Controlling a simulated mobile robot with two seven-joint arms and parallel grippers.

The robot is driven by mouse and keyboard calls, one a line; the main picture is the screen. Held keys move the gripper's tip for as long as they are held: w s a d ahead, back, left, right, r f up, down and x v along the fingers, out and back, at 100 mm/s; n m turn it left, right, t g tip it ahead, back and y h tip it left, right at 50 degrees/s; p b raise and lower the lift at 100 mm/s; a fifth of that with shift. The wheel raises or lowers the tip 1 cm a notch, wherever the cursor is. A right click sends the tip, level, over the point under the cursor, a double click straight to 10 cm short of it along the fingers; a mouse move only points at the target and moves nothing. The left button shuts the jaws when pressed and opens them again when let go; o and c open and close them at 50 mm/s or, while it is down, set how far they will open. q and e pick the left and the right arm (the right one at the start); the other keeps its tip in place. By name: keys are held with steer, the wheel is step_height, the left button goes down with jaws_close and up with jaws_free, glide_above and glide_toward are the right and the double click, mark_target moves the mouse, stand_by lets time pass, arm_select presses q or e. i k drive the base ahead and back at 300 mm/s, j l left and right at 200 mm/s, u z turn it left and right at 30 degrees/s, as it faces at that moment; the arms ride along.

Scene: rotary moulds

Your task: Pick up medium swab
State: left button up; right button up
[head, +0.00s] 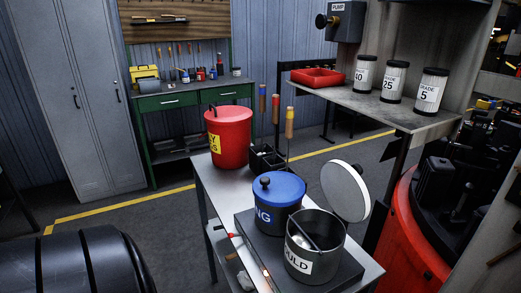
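Three upright swabs stand in a black divided holder (266,158) on the metal table. Neither of my grippers is in view.
On the metal table (208,178) stand a red lidded bin (232,128), a blue lidded pot (278,200) and an open metal pot (315,255) with a raised round lid (345,192). A shelf (365,103) at right holds three labelled canisters and a red tray (317,77).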

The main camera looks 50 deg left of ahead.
mark_target(275, 97)
steer(key=j, duration=2.25)
